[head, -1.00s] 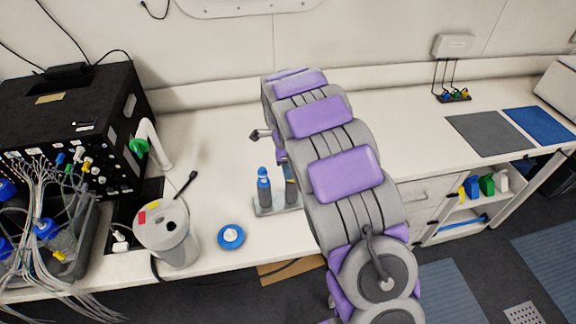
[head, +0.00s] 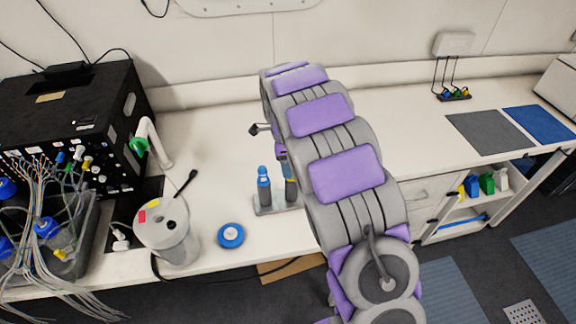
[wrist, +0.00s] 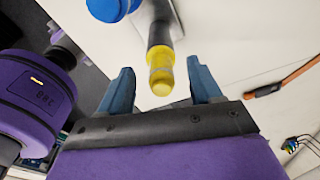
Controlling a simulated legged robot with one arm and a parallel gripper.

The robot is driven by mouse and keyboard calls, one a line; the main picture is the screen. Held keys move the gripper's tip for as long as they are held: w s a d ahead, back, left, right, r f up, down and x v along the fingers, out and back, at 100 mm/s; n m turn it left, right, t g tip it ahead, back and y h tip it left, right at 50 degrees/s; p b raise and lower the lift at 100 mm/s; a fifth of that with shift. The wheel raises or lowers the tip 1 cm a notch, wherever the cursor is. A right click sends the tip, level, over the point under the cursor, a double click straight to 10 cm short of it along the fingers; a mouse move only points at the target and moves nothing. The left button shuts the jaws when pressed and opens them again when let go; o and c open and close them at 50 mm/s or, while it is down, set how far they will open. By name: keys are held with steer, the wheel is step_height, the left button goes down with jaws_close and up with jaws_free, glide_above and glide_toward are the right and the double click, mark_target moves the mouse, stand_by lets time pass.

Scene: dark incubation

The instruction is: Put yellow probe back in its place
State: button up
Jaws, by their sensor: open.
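The yellow probe (wrist: 161,72) has a yellow tip and a dark body, and stands beside a blue-topped probe (wrist: 106,6) in the wrist view. My gripper (wrist: 159,80) has its two blue fingers open, one on each side of the yellow tip, with visible gaps. In the head view, a small grey holder (head: 266,210) on the bench carries the blue-topped probe (head: 264,187) and a second dark probe (head: 290,190), partly covered by my arm. My fingers are hidden there.
A grey canister (head: 178,248) and a round blue disc (head: 231,236) stand left of the holder. A black instrument box (head: 65,115) with many cables is at far left. A small rack (head: 454,96) with coloured tips sits at right rear. The bench behind the holder is clear.

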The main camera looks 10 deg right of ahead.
step_height(320, 180, up, 15)
steer(key=a+p, duration=0.1)
steer(key=shift+w+a, duration=0.15)
steer(key=shift+a, duration=0.05)
steer(key=shift+r, duration=0.1)
steer(key=s+d+r+n+b, duration=0.15)
steer(key=s+n, duration=0.35)
steer(key=s, duration=0.5)
steer(key=s+d+n, duration=0.2)
steer(key=s+n, duration=0.2)
steer(key=s, duration=0.6)
steer(key=s+f+n, duration=0.2)
steer(key=s+n, duration=0.2)
steer(key=s, duration=0.3)
steer(key=s+f+n+g+b, duration=0.1)
steer(key=s+n, duration=0.3)
steer(key=s, duration=0.4)
steer(key=s+a+f+n+y, duration=0.1)
steer(key=s+f+n, duration=0.3)
steer(key=s, duration=0.3)
steer(key=shift+s+g+b, duration=0.3)
steer(key=shift+s+b, duration=0.05)
steer(key=shift+s, duration=0.05)
